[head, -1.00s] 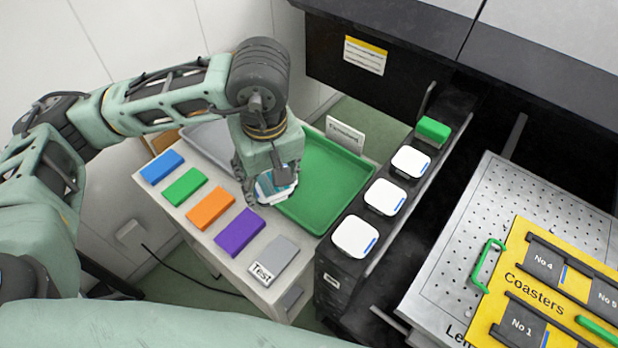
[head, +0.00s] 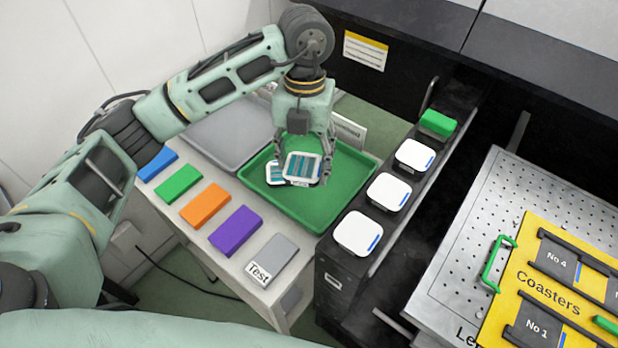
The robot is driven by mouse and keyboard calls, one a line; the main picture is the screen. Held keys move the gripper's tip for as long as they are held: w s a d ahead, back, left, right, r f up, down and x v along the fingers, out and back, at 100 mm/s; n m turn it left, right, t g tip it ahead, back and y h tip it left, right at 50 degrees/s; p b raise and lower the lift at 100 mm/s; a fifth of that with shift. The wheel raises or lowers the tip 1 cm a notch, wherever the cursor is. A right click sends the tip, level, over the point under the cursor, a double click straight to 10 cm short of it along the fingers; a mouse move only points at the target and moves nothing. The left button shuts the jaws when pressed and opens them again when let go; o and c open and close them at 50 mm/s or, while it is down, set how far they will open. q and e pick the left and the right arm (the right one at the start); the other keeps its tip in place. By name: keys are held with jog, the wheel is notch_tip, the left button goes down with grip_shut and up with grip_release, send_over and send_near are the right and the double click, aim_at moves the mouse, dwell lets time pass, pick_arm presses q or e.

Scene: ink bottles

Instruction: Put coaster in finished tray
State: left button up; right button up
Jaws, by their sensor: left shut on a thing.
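My left gripper (head: 303,164) is over the green tray (head: 345,195), pointing down. It is shut on a white-rimmed coaster (head: 302,168) with teal and grey stripes, with a finger at each side. The held coaster looks to be above the tray floor, but I cannot tell the exact gap. A second striped coaster (head: 274,174) lies in the green tray just left of it, partly hidden. A white sign (head: 350,132) stands behind the tray, its text partly hidden. My right gripper is not in view.
A grey tray (head: 215,145) adjoins on the left. Blue, green, orange, purple and grey blocks (head: 236,231) line the table's front. Several white coasters (head: 389,192) sit on the black drawer edge at right. A yellow coaster rack (head: 520,270) is far right.

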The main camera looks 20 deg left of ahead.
aim_at(317, 159)
pick_arm(q)
jog(key=n, duration=0.3)
jog(key=w+d+f+n, duration=0.1)
jog(key=shift+n+b, duration=0.35)
jog(key=shift+n, duration=0.05)
jog(key=shift+w+d+f+n+h, duration=0.1)
jog(key=shift+n+h, duration=0.1)
jog(key=shift+n, duration=0.4)
jog(key=shift+w+d+f+n+h, duration=0.1)
jog(key=shift+n+h, duration=0.1)
jog(key=shift+n, duration=0.4)
jog(key=n, duration=0.4)
jog(key=shift+w+d+f+n+t+b, duration=0.35)
jog(key=shift+n+t+b, duration=0.05)
jog(key=shift+f, duration=0.25)
jog(key=shift+n, duration=0.3)
notch_tip(317, 159, down, 7)
jog(key=shift+r+p, duration=0.2)
jog(key=shift+p, duration=0.25)
notch_tip(317, 159, down, 3)
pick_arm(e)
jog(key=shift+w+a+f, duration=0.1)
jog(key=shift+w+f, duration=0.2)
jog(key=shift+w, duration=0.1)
